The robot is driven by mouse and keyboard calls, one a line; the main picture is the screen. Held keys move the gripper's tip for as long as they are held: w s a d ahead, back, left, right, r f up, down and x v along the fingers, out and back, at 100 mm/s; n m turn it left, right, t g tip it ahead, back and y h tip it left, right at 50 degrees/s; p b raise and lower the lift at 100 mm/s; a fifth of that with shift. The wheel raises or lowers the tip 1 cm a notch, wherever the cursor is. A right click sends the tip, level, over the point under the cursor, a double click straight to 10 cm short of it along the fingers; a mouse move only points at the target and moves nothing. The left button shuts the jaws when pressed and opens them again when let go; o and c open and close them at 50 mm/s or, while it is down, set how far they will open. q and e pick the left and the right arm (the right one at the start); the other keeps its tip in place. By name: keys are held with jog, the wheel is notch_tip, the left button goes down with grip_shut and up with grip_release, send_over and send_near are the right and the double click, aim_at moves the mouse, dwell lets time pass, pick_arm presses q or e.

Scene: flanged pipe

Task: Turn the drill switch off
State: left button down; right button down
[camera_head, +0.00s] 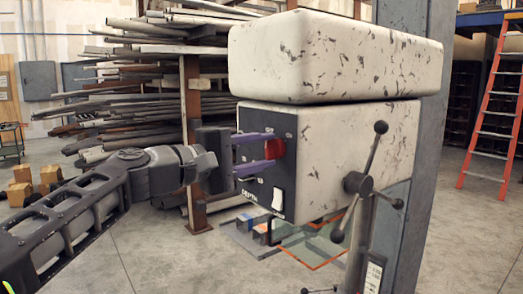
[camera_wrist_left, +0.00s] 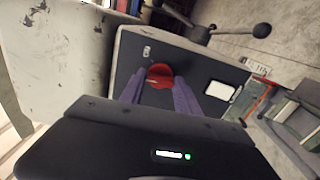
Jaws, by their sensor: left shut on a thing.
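The drill press head (camera_head: 350,150) is a worn cream box with a dark front panel (camera_head: 262,185). A red switch (camera_head: 276,148) sits high on that panel; in the left wrist view it is a round red knob (camera_wrist_left: 160,72). My left gripper (camera_head: 270,151) reaches in from the left. Its two purple fingers are shut on the red switch, one above and one below it in the head view. The fingers hide part of the switch and its labels. A white rocker switch (camera_head: 278,200) sits lower on the panel, apart from the fingers. My right gripper is not in view.
A three-armed feed handle (camera_head: 357,183) sticks out on the drill's right side. A glass-like plate (camera_head: 312,252) and small items lie below the head. A pipe rack (camera_head: 150,60) stands behind. An orange ladder (camera_head: 492,120) is at the far right.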

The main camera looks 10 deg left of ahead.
pick_arm(q)
jog(key=n+p, duration=0.1)
jog(key=n, duration=0.2)
jog(key=shift+n, duration=0.4)
jog(key=n+p, duration=0.1)
jog(key=n, duration=0.3)
jog(key=shift+n+p, duration=0.3)
jog(key=c, duration=0.9)
grip_release()
jog(key=shift+a, duration=0.1)
